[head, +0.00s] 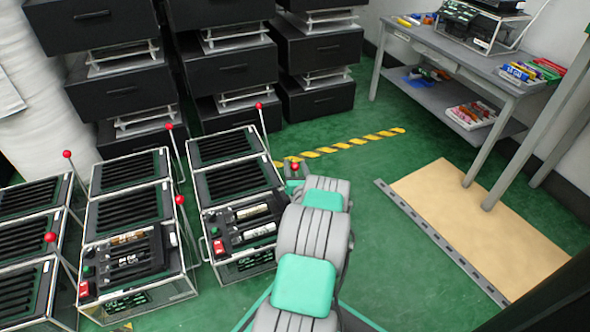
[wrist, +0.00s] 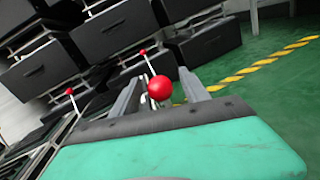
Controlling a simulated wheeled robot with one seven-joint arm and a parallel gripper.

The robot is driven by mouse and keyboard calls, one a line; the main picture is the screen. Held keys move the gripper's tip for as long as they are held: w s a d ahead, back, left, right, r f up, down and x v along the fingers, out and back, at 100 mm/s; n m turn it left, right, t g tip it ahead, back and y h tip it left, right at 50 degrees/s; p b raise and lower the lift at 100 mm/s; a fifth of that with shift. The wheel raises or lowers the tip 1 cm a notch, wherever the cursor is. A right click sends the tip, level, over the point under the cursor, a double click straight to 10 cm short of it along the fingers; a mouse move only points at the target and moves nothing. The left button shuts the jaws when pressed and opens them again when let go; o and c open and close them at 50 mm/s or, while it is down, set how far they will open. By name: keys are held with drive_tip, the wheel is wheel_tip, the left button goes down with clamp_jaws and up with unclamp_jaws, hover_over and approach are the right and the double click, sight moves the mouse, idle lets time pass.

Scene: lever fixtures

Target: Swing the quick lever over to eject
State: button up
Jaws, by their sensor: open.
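Several black slatted machines, such as the nearest one (head: 236,178), stand on the floor at left with thin levers topped by red balls. Which one is the quick lever is not marked legibly. In the wrist view a red lever ball (wrist: 160,88) sits between the two grey fingers of my gripper (wrist: 162,80), with gaps on both sides. The same ball (head: 295,166) shows in the head view just beyond my gripper (head: 293,184), whose fingers are mostly hidden by my arm. The lever's shaft below the ball is hidden. My gripper is open.
Another upright lever ball (head: 259,105) stands behind the nearest machine, and another machine (head: 130,210) is left of it. Black drawer stacks (head: 225,66) line the back. A grey table (head: 470,62) and tan board (head: 480,220) are at right.

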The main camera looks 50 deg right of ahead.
drive_tip(key=shift+c, duration=0.5)
clamp_jaws()
idle(0.9)
